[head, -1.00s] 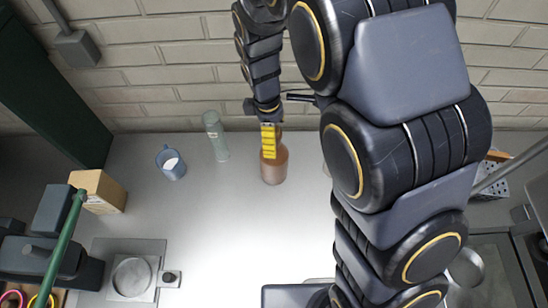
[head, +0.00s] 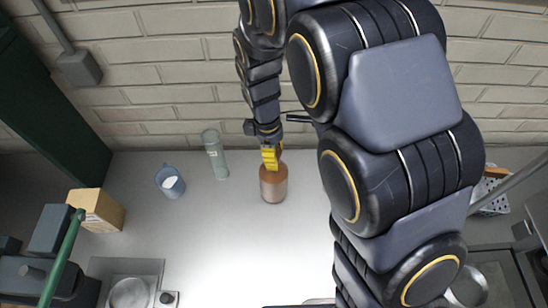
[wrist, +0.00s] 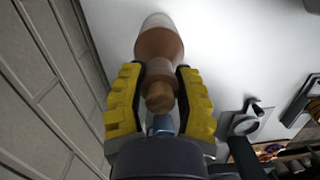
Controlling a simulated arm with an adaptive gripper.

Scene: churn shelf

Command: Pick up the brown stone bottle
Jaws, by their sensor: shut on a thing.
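The brown stone bottle (head: 273,185) stands on the grey counter near the back wall, with a wider body and a narrower neck. In the wrist view the bottle (wrist: 160,45) lies between the two yellow finger pads, its cork-coloured top toward the camera. My gripper (head: 271,157) is at the bottle's neck from above, and in the wrist view my gripper (wrist: 160,90) is shut on the neck. Whether the bottle's base touches the counter cannot be told.
A pale green bottle (head: 215,155) and a blue mug (head: 170,181) stand left of the brown bottle. The brick wall (head: 160,95) is close behind. Counter in front is clear.

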